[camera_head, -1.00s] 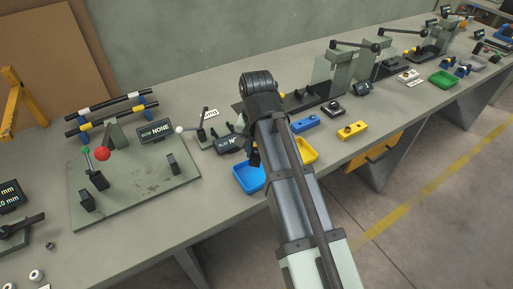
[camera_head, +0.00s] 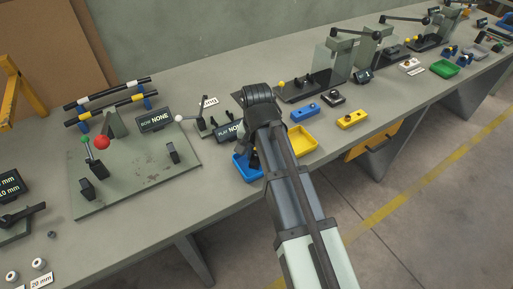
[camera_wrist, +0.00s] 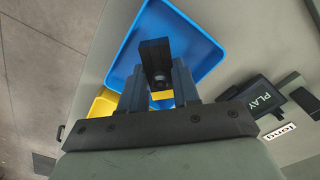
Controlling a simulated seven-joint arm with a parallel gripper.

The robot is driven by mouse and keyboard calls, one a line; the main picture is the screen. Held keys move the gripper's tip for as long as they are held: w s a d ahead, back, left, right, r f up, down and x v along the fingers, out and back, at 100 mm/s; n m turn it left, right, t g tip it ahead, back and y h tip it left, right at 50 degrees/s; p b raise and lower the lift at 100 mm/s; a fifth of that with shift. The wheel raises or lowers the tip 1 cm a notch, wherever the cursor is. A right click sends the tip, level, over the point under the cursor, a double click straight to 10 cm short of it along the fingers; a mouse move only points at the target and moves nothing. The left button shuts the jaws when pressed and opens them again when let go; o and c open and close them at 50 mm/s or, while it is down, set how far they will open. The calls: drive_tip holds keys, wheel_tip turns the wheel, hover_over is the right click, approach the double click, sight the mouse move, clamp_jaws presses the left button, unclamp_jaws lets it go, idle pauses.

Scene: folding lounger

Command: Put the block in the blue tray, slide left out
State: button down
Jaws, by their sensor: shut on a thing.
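My gripper (camera_wrist: 160,92) is shut on a dark block (camera_wrist: 154,54) with a round hole and a yellow part near its lower end. The wrist view shows it over the blue tray (camera_wrist: 207,48); whether it touches the floor of the tray is unclear. In the head view the blue tray (camera_head: 241,172) is at the bench's front edge, partly hidden by my arm, and the gripper's tips are hidden too. I cannot tell which part is the slide; a yellow drawer-like part (camera_head: 372,146) sticks out under the bench edge.
A yellow tray (camera_head: 302,142) is right beside the blue one. Blue (camera_head: 305,111) and yellow (camera_head: 352,119) blocks with knobs lie further right. A PLAY sign (camera_head: 229,131) and a small white-knobbed lever (camera_head: 180,118) stand behind. A plate with a red-ball lever (camera_head: 101,142) is at left.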

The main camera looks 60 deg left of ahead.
drive_tip(key=shift+f, duration=0.9)
idle(0.5)
drive_tip(key=c, duration=0.7)
unclamp_jaws()
drive_tip(key=shift+c, duration=0.2)
wheel_tip(320, 180, up, 14)
